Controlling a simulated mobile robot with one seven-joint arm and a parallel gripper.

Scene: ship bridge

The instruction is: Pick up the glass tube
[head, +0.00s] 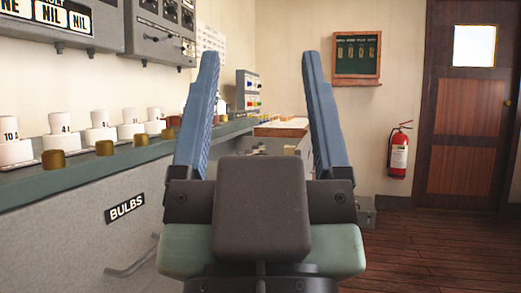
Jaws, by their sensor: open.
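My gripper (261,58) is in the middle of the head view, its two long blue fingers pointing up and spread wide apart. Nothing is held between them. I cannot make out a glass tube in this view. Small, unclear items lie on a wooden-topped surface (281,128) seen between the fingers, further back. My fingers and the dark block of the gripper hide part of the counter.
A grey-green counter (60,186) with a "BULBS" label (124,208) runs along the left, carrying several white numbered fuses (58,131) and brass caps (53,159). A fire extinguisher (398,156) hangs beside the wooden door (465,120). The plank floor (440,245) at right is clear.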

